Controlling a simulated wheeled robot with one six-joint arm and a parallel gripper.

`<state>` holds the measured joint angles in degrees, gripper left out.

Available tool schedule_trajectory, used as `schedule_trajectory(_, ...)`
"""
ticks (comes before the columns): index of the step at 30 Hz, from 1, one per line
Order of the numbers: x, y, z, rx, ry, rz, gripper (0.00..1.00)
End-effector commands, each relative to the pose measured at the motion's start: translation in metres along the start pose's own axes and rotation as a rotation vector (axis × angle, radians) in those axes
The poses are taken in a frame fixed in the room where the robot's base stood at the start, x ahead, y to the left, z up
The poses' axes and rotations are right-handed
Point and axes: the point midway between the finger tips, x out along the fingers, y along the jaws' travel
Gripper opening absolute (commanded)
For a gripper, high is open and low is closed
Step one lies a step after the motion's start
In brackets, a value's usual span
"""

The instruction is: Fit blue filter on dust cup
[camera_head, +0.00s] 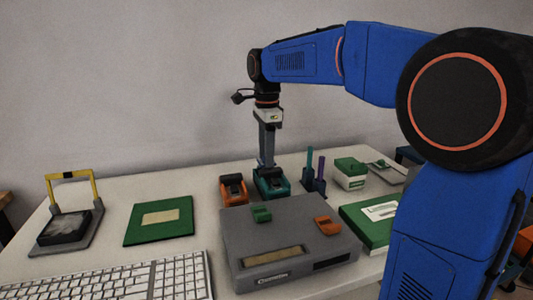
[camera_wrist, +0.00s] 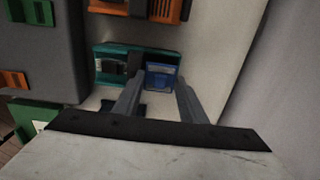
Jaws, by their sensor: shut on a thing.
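A teal dust cup (camera_head: 271,190) sits on the table behind the grey box; it also shows in the wrist view (camera_wrist: 110,54). My gripper (camera_head: 266,167) points straight down over it. In the wrist view my gripper (camera_wrist: 158,84) is shut on a small blue filter (camera_wrist: 163,78) between its fingertips. The filter is at the right part of the teal cup, very close to it or touching. I cannot tell whether it is seated. The filter's underside is hidden, and the fingers cover part of the cup in the head view.
An orange cup-like unit (camera_head: 233,190) stands close left of the teal one. A grey box (camera_head: 290,236) lies in front. Blue and purple upright pieces (camera_head: 314,176) and a green-white box (camera_head: 350,174) stand to the right. A green board (camera_head: 160,220) and keyboard (camera_head: 115,280) lie left.

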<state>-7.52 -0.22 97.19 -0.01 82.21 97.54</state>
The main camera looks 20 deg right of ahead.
Motion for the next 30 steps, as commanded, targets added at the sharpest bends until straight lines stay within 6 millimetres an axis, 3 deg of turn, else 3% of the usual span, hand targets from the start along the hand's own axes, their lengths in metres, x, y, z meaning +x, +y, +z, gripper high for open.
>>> schedule_trajectory(1, 0.0124, 0.0018, 0.0, 0.0, 0.003, 0.023, 0.17)
schedule_trajectory(11, 0.0168, 0.0011, 0.0002, 0.0, 0.003, 0.026, 0.17)
schedule_trajectory(12, 0.0168, 0.0011, 0.0002, 0.0, 0.003, 0.026, 0.43)
schedule_trajectory(14, 0.0168, 0.0011, 0.0003, 0.0, 0.003, 0.026, 0.57)
schedule_trajectory(15, 0.0168, 0.0012, 0.0003, 0.0, 0.003, 0.026, 0.59)
schedule_trajectory(30, 0.0168, 0.0018, 0.0005, 0.0, 0.003, 0.029, 0.59)
